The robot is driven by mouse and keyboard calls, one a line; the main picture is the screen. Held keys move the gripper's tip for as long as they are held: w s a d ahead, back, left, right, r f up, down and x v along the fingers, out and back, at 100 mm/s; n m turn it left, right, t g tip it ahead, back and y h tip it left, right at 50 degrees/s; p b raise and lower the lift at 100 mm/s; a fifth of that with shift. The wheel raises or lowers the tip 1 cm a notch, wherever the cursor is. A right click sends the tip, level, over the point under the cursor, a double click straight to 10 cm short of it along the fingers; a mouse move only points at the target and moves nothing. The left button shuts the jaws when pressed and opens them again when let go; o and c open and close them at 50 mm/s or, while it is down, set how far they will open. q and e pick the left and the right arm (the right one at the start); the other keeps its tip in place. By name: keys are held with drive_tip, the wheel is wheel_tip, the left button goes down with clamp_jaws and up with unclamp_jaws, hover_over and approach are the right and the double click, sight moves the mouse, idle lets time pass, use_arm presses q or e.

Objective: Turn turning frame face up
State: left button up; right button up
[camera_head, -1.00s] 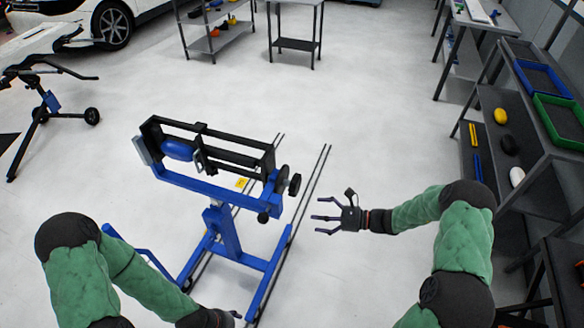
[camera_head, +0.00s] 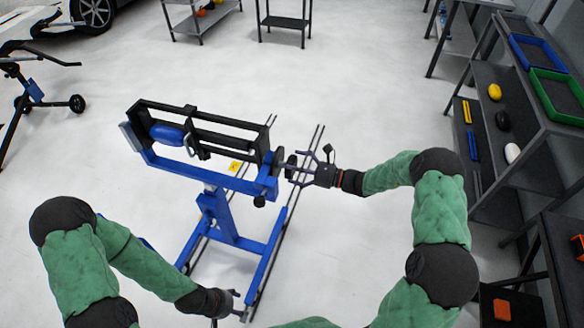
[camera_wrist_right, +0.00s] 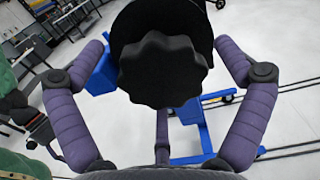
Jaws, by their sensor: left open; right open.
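The turning frame is a black rectangular frame (camera_head: 220,125) on a blue stand (camera_head: 218,215), left of centre in the head view. A blue rounded part (camera_head: 167,134) sits inside it. A black knob (camera_head: 290,167) is on its right end. My right gripper (camera_head: 298,167) is open at the knob. In the right wrist view the lobed black knob (camera_wrist_right: 163,70) lies between the spread purple fingers, with gaps on both sides. My left gripper (camera_head: 238,305) is open and empty, low beside the stand's base.
A shelf unit with a blue tray (camera_head: 540,62) and a green tray (camera_head: 560,96) stands on the right. Two dark rails (camera_head: 300,160) run along the floor at the stand. Another blue and black stand (camera_head: 35,90) is at the far left. The floor behind the frame is clear.

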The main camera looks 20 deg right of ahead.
drive_tip(key=shift+w+a, duration=0.2)
drive_tip(key=shift+a, duration=0.1)
drive_tip(key=c, duration=1.6)
drive_tip(key=shift+r, duration=0.1)
drive_tip(key=shift+c, duration=0.4)
